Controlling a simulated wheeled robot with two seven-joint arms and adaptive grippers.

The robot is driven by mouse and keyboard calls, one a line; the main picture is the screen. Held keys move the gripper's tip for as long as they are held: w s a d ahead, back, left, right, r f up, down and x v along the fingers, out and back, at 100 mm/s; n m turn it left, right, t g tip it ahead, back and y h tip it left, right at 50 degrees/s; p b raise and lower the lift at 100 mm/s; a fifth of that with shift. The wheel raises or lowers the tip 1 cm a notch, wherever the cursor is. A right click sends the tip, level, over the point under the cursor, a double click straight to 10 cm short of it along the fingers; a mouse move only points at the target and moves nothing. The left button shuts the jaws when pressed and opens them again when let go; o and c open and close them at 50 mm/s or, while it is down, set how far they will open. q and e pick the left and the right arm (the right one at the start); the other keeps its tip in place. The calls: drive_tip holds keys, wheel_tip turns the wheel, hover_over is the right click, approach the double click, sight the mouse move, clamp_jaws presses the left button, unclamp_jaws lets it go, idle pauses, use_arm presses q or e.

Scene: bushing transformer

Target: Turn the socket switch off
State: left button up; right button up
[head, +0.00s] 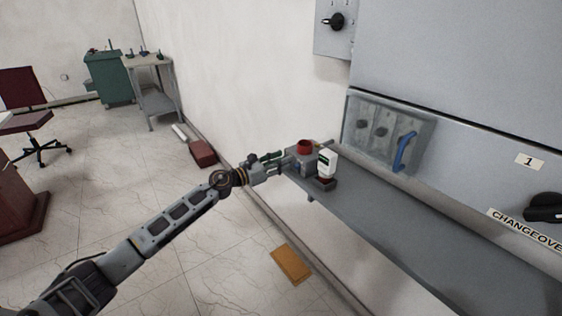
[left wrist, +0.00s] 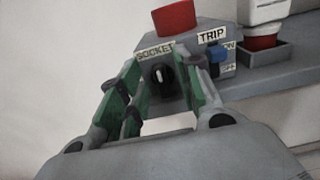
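The socket switch (left wrist: 161,75) is a black knob under a "SOCKET" label (left wrist: 155,53) on a grey control box (left wrist: 205,35). A red button (left wrist: 174,17) sits on top of the box; the box also shows in the head view (head: 297,158). My left gripper (left wrist: 160,75) is open, its green-padded fingers either side of the knob in the left wrist view. I cannot tell whether they touch it. In the head view my left gripper (head: 279,160) is at the left side of the box. My right gripper is in neither view.
A blue lever (left wrist: 217,54) under a "TRIP" label (left wrist: 212,36) is right of the knob. A white device (head: 327,163) stands beside the box on a grey shelf (head: 400,222). A cabinet panel with a blue handle (head: 404,151) rises behind. A yellow-brown plate (head: 290,264) lies on the floor.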

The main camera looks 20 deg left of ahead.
use_arm(q)
drive_tip(key=shift+w+d, duration=0.25)
drive_tip(key=shift+w, duration=0.05)
drive_tip(key=c, duration=0.7)
drive_tip(key=shift+c, duration=0.2)
